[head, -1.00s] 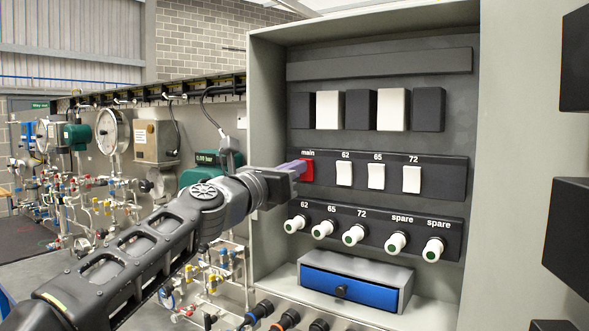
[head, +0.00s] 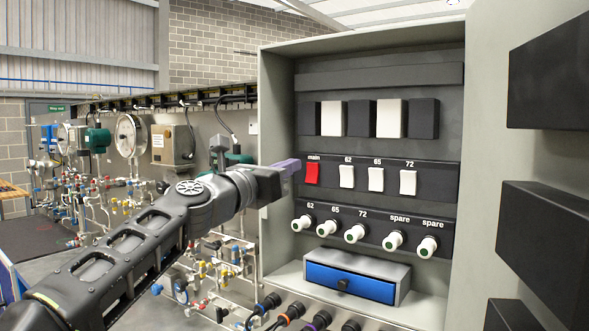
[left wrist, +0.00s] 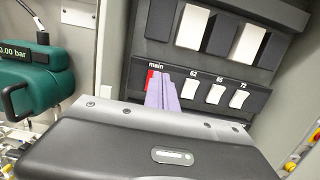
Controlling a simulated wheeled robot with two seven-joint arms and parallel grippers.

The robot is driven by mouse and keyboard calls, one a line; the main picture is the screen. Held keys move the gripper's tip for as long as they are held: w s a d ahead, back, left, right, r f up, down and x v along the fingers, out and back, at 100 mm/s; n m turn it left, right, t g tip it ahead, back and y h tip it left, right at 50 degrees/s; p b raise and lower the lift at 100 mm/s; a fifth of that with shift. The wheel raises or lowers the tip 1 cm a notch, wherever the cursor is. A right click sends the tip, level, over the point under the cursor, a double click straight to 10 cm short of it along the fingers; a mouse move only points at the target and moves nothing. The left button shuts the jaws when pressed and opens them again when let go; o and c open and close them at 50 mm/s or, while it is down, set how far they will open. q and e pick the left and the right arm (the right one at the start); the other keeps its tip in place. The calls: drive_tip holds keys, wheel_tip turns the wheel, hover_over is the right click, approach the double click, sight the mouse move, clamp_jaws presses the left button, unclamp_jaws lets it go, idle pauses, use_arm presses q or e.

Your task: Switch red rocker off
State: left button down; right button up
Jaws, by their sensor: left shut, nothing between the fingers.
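The red rocker (head: 312,174) sits under the label "main" at the left end of the rocker strip (head: 437,181) inside the open grey cabinet. In the left wrist view the red rocker (left wrist: 150,79) is mostly hidden behind my fingers. My left gripper (head: 297,164) is shut and empty, its purple fingers just left of the red rocker in the head view, with a small gap in the picture. Those purple fingers also show in the left wrist view (left wrist: 163,90). Three white rockers (head: 347,176) labelled 62, 65 and 72 stand to the right. My right gripper is not in view.
Black and white blocks (head: 362,119) line the row above. Several white round knobs (head: 355,233) sit below, over a blue drawer (head: 350,283). The cabinet's side wall (head: 277,130) stands close to my left gripper. Dark boxes (head: 548,75) are on the right door.

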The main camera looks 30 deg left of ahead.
use_arm(q)
drive_tip(key=s+a, duration=0.1)
drive_tip(key=s, duration=0.6)
drive_tip(key=shift+a+r, duration=0.2)
drive_tip(key=shift+r, duration=0.15)
drive_tip(key=shift+s, duration=0.2)
